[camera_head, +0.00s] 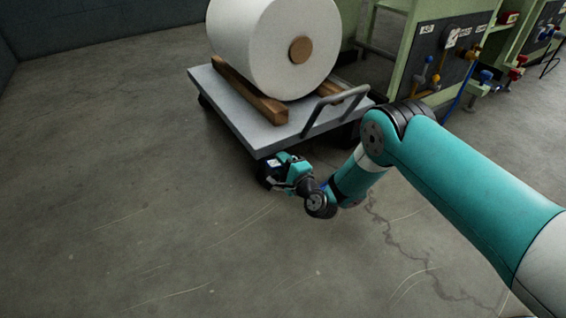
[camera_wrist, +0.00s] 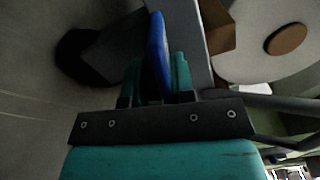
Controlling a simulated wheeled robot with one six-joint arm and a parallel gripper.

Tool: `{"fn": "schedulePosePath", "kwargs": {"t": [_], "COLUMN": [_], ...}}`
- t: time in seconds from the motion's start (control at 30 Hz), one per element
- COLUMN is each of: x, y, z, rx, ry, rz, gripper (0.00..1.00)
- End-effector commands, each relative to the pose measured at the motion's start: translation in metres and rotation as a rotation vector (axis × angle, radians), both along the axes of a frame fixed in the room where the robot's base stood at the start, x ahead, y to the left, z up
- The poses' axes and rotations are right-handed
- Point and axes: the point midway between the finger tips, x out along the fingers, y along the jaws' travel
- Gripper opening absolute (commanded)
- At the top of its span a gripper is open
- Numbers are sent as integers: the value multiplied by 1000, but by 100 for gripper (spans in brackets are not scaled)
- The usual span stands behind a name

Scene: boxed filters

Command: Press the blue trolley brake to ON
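The trolley (camera_head: 233,107) has a flat grey deck with a bent grey handle (camera_head: 336,108) at its near right end. In the wrist view, a narrow blue brake lever (camera_wrist: 159,45) stands on end directly ahead of my gripper. It appears in line with the gap between my teal fingers, and I cannot tell whether they touch it. My gripper (camera_head: 271,170) is low, beside the trolley's near corner. The brake is not clear in the head view, where my gripper and the deck likely hide it. Its ON or OFF setting cannot be read.
A large white roll (camera_head: 262,43) rests on wooden chocks (camera_head: 248,91) on the deck. A dark trolley wheel (camera_wrist: 82,55) shows left of the brake in the wrist view. Green machines with valves and hoses (camera_head: 432,66) stand behind right. The floor at left is clear.

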Motion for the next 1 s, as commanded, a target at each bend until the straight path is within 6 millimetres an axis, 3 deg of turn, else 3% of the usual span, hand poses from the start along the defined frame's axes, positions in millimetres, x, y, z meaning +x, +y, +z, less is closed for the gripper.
{"fn": "schedulePosePath", "kwargs": {"t": [0.37,1.0], "x": [0,-1], "y": [0,1], "z": [2,4], "rx": [-34,-350], "ry": [-24,-238], "rz": [-1,1], "gripper": [0,0]}}
